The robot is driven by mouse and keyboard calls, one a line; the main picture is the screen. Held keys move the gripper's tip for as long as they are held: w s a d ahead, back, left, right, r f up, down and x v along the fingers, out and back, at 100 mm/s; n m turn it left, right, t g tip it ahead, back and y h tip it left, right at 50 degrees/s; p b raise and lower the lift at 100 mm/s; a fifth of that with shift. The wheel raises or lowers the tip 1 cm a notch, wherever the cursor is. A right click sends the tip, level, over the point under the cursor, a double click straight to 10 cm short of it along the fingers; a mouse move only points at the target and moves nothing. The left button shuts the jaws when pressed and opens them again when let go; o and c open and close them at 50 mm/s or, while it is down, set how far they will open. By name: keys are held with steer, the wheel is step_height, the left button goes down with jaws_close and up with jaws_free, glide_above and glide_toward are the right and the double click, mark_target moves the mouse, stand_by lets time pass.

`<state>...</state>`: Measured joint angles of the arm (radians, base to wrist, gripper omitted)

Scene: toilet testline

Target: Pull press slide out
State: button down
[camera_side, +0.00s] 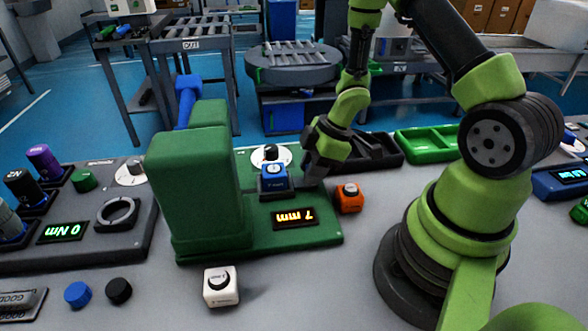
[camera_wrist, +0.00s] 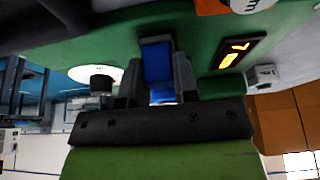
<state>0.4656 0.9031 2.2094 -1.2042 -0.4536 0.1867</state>
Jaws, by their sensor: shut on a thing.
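The green press (camera_side: 195,190) stands at the middle of the table, its base reaching right with a display (camera_side: 296,217) reading 7 mm. Its small slide, with a blue block (camera_side: 273,177) on it, sits on the base right of the tall body. My gripper (camera_side: 313,172) is low over the base, just right of the blue block. In the wrist view, my gripper's fingers (camera_wrist: 157,88) stand on both sides of the slide with the blue block (camera_wrist: 157,62) between them, shut on it. The exact contact is partly hidden.
A white dial (camera_side: 271,156) is behind the slide and an orange block (camera_side: 348,197) is right of the base. A white block (camera_side: 221,287) stands in front. Black (camera_side: 372,152) and green (camera_side: 427,144) trays lie behind. The table front between the white block and my arm is clear.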

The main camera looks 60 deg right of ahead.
steer(key=shift+s+d, duration=0.15)
steer(key=shift+d, duration=0.05)
steer(key=c, duration=0.9)
jaws_free()
steer(key=shift+v, duration=4.95)
steer(key=shift+r, duration=3.55)
steer(key=shift+a, duration=0.1)
